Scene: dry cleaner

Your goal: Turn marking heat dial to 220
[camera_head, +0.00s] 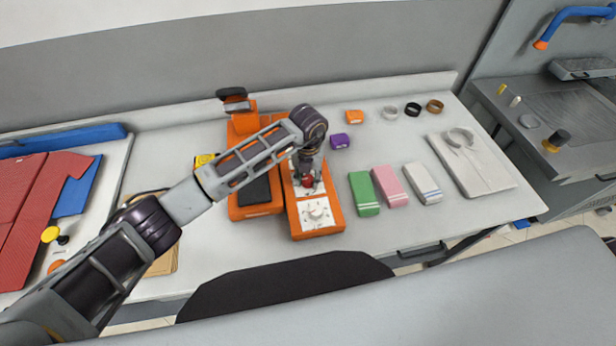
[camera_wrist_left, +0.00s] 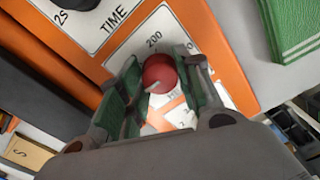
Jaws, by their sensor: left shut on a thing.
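The marking heat dial is a red round knob (camera_head: 307,181) on an orange machine (camera_head: 318,232) on the table. In the left wrist view the red knob (camera_wrist_left: 160,70) has a pale pointer mark on its lower left side. The number 200 is printed above the knob, and other scale numbers are partly hidden. My left gripper (camera_head: 306,175) comes down over the knob from above. Its green-padded fingers (camera_wrist_left: 158,85) stand on both sides of the knob and are shut on it. A white panel marked TIME (camera_wrist_left: 112,18) lies beside it. My right gripper is not in view.
A second orange machine part with a black pad (camera_head: 258,190) stands close on the left. Green (camera_head: 364,193), pink (camera_head: 390,186) and white (camera_head: 422,182) folded cloths and a folded shirt (camera_head: 472,160) lie to the right. Red garments (camera_head: 35,205) lie at the far left.

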